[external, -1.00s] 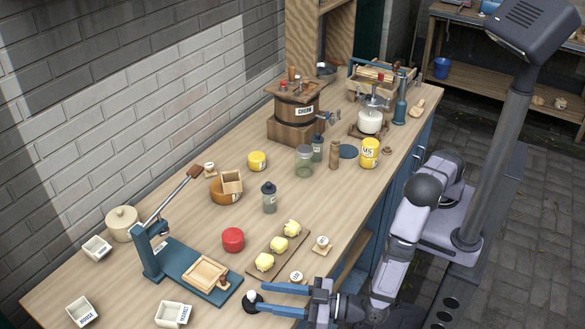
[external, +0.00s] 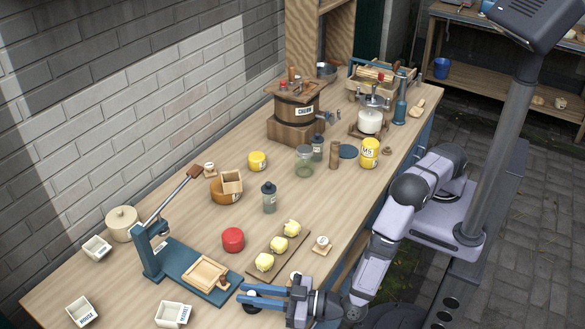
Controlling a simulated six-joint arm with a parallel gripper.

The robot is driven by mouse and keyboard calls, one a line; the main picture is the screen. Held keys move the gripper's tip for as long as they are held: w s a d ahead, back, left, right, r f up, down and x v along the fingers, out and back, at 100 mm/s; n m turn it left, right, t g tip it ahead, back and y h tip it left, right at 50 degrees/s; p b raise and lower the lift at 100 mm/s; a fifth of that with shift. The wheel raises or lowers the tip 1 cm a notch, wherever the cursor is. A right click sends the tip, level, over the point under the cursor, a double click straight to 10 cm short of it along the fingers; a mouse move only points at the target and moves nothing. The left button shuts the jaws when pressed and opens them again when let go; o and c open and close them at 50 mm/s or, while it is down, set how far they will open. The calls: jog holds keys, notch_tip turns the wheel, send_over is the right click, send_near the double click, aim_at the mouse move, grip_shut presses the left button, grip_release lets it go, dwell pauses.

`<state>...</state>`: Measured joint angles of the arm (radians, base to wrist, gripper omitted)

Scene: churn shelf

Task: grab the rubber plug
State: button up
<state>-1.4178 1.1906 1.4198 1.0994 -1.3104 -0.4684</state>
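A small dark round piece with a pale top, which looks like the rubber plug (external: 251,293), is at the front edge of the table, right of the blue press. My gripper (external: 246,295) reaches in from the right with its blue fingers on either side of it. The fingers are close together and look shut on it, near their tips. They hide most of the plug, and it seems to be still at table height.
The blue press (external: 190,262) stands just left of my gripper. A white box (external: 172,315) is at the front left.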

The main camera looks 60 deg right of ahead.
grip_shut()
jog(key=shift+r, duration=0.1)
